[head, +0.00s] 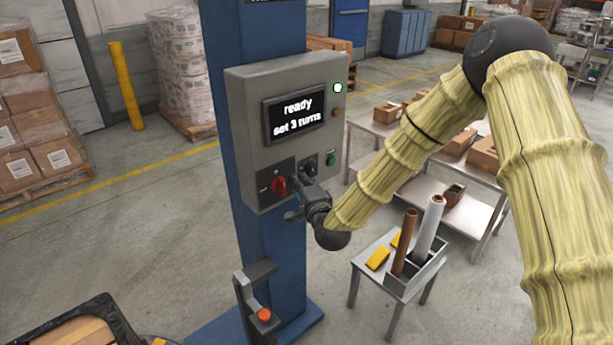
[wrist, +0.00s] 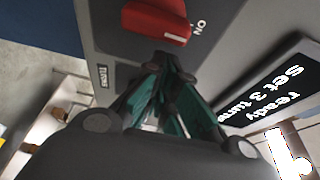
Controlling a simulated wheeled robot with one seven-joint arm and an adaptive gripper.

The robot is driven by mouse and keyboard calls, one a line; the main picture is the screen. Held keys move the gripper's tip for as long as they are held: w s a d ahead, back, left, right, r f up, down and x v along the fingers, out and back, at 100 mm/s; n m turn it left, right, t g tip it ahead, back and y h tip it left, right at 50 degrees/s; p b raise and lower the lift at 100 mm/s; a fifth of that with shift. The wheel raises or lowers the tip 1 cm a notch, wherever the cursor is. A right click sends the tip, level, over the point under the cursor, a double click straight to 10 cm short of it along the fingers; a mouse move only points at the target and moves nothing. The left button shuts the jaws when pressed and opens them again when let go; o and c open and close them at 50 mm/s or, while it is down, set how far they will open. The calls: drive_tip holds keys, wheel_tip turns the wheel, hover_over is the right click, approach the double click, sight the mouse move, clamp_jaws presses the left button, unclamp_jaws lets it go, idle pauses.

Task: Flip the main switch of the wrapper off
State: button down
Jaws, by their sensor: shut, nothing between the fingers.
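The wrapper's grey control box (head: 288,125) is fixed to a blue column. Its main switch is a red rotary knob (head: 279,186) on a dark plate at the box's lower left. The knob also shows large at the top of the wrist view (wrist: 157,18), with "ON" printed beside it. My gripper (head: 293,191) is at the lower front of the box, just right of the knob. In the wrist view its fingertips (wrist: 172,64) meet, empty, close by the knob. I cannot tell whether they touch it. My fingers partly hide the panel's lower part.
The screen (head: 296,115) reads "ready set 3 turns". A lit green lamp (head: 338,87) is at upper right, and a green button (head: 331,159) below. A black knob (head: 309,168) sits right of the red one. A small table (head: 369,264) with rolls stands right of the column.

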drive_tip(key=shift+s+a, duration=0.3)
drive_tip(key=shift+a, duration=0.1)
drive_tip(key=shift+w+f, duration=0.1)
drive_tip(key=shift+f, duration=0.05)
drive_tip(key=shift+b, duration=0.35)
drive_tip(key=shift+r+n, duration=0.25)
drive_tip(key=shift+n, duration=0.05)
drive_tip(key=shift+f, duration=0.1)
